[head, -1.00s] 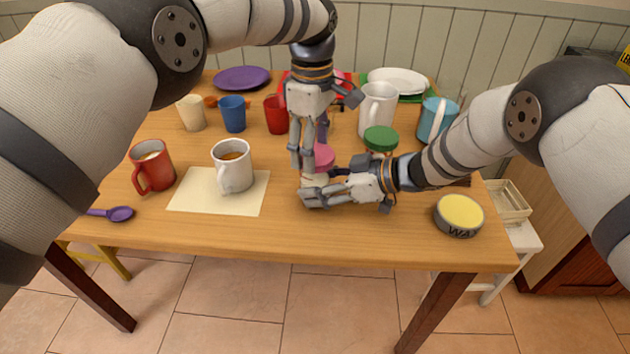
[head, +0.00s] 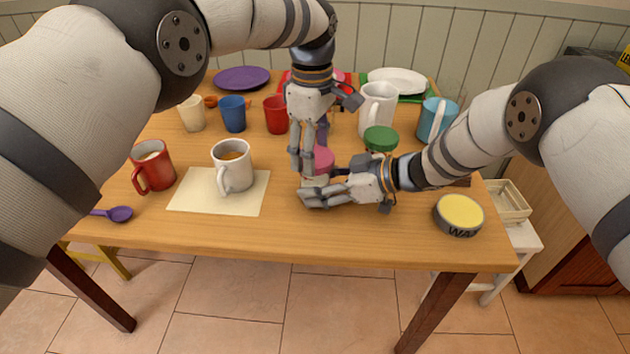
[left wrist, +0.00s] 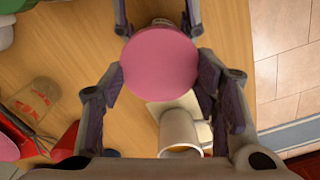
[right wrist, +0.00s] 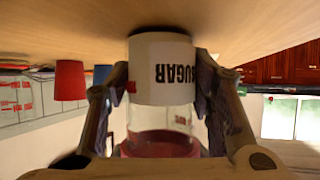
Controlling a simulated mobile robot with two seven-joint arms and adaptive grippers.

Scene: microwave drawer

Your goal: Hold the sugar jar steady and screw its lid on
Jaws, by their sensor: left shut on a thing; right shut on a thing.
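The sugar jar (right wrist: 163,70) stands on the table; in the right wrist view it appears upside down, with a white band lettered SUGAR and a clear glass part. My right gripper (head: 318,194) is shut around the jar low down from the right. The pink lid (left wrist: 160,61) is round and sits at the jar's top; it also shows in the head view (head: 320,160). My left gripper (head: 308,168) points down from above and is shut on the lid, its fingers on opposite sides. Whether the lid is fully seated cannot be told.
A white mug (head: 232,165) stands on a cream mat (head: 190,195) to the left, with a red mug (head: 153,167) beyond. A green-lidded jar (head: 380,139) stands close behind my right gripper. A yellow-topped tin (head: 459,215) sits at the right. The table front is clear.

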